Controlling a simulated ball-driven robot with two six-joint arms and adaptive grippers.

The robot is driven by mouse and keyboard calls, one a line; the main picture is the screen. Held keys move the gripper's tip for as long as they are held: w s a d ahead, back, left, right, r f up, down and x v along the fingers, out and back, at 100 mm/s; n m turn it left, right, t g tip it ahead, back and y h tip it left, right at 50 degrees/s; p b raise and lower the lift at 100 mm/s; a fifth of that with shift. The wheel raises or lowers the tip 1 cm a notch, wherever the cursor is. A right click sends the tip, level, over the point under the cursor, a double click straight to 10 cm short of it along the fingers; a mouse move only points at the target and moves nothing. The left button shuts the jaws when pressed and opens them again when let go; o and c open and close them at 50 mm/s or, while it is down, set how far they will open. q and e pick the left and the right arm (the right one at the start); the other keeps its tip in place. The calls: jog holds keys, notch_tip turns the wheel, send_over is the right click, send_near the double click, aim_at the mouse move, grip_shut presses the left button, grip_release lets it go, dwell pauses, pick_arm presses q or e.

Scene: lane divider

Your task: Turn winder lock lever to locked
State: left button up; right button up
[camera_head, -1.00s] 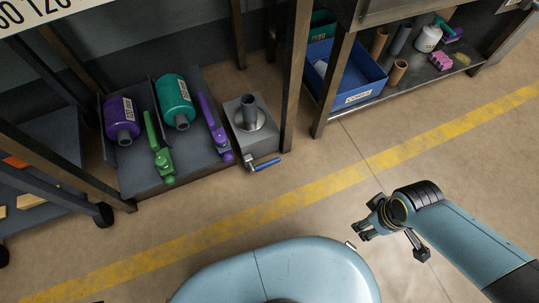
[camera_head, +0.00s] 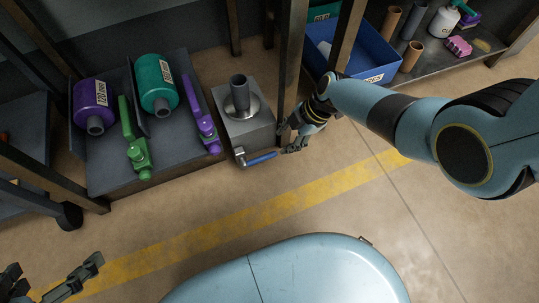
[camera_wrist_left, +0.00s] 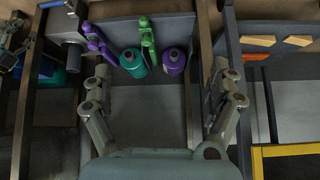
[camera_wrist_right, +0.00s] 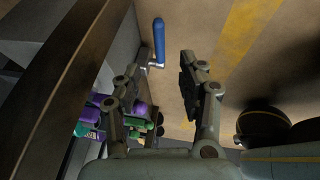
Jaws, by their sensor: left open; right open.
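The winder lock lever (camera_head: 262,159) has a blue handle and sits low on the front of the grey winder block (camera_head: 249,128), pointing right in the head view. In the right wrist view the blue lever (camera_wrist_right: 159,40) lies ahead, just beyond the fingertips and between their lines. My right gripper (camera_head: 288,138) is open and empty, close to the lever's free end; I see no clear contact. It also shows in the right wrist view (camera_wrist_right: 157,88). My left gripper (camera_head: 55,285) is open and empty at the lower left, far from the lever.
A dark rack post (camera_head: 291,75) stands right beside my right gripper. A low shelf (camera_head: 112,185) holds purple and teal bottles and green and purple tools. A blue bin (camera_head: 362,55) is at the upper right. The floor with the yellow line (camera_head: 240,213) is clear.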

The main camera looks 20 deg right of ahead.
jog(key=b, duration=0.4)
send_over(268, 156)
jog(key=s+d, duration=0.1)
jog(key=d, duration=0.2)
jog(key=f, duration=0.5)
jog(key=shift+a+f, duration=0.15)
jog(key=shift+a, duration=0.1)
jog(key=shift+b+x, duration=0.65)
jog(key=shift+x, duration=0.4)
jog(key=b+x, duration=0.1)
jog(key=x, duration=0.1)
jog(key=shift+a+f+b, duration=0.1)
jog(key=shift+f+b, duration=0.15)
jog(key=shift+b, duration=0.15)
pick_arm(q)
jog(key=w+d+r+m+t+h, duration=0.1)
jog(key=w+r+t, duration=0.3)
jog(key=r+t, duration=0.4)
jog(key=w+d+r+m+t+h, duration=0.2)
jog(key=w+r+t, duration=0.3)
jog(key=r, duration=0.8)
jog(key=shift+w+r+t+h, duration=0.3)
jog(key=shift+t+h, duration=0.2)
jog(key=shift+t, duration=0.9)
pick_arm(e)
jog(key=shift+w, duration=0.1)
pick_arm(q)
jog(key=shift+d, duration=0.1)
pick_arm(e)
grip_shut()
